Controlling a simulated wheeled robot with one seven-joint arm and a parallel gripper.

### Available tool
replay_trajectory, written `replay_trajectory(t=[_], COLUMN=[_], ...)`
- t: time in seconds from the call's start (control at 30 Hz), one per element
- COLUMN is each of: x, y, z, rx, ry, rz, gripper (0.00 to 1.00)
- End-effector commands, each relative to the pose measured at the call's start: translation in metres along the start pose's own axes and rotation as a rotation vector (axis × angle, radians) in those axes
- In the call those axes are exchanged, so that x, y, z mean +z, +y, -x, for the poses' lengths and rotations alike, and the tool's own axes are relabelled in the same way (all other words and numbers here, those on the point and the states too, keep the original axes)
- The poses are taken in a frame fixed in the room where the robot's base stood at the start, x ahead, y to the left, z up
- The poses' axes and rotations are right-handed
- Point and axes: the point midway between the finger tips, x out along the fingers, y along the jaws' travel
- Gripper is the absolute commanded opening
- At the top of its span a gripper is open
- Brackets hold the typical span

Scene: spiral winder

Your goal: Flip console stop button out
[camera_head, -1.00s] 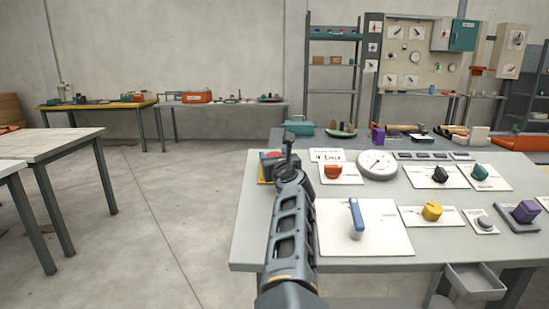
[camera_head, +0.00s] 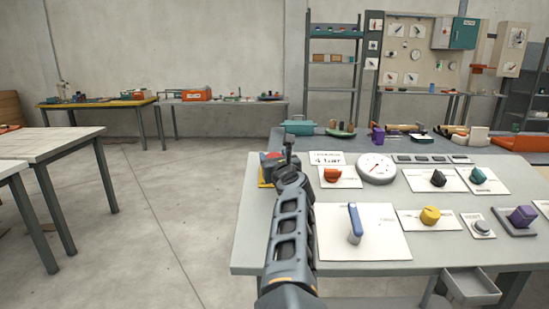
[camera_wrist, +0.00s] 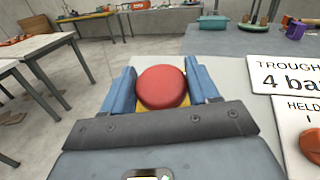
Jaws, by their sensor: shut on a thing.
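The stop button is a round red mushroom cap (camera_wrist: 162,87) on a yellow base (camera_wrist: 203,101), at the far left corner of the console table (camera_head: 250,235). In the wrist view my gripper (camera_wrist: 163,88) has one blue-grey finger on each side of the red cap and is shut on it. In the head view my arm hides most of the button; a bit of red (camera_head: 267,157) and yellow shows to the left of my gripper (camera_head: 287,155).
To the right on the console are an orange knob (camera_head: 332,175), a round white gauge (camera_head: 376,168), a blue lever (camera_head: 355,223) and a yellow knob (camera_head: 430,215). A "4 bar" sign (camera_wrist: 288,78) stands close right of my gripper. Open floor lies left.

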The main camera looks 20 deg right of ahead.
Motion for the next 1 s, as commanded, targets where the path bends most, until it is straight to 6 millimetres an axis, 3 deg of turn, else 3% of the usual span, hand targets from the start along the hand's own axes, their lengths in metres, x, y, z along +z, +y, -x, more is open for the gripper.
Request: replay_trajectory(t=[0.23, 0.57, 1.0], x=[0.003, 0.003, 0.003], y=[0.0, 0.001, 0.002], z=[0.0, 0.004, 0.06], rx=[-0.001, 0.0, 0.0], ry=[-0.004, -0.004, -0.004], rz=[0.0, 0.0, 0.003], gripper=[0.81, 0.81, 0.81])
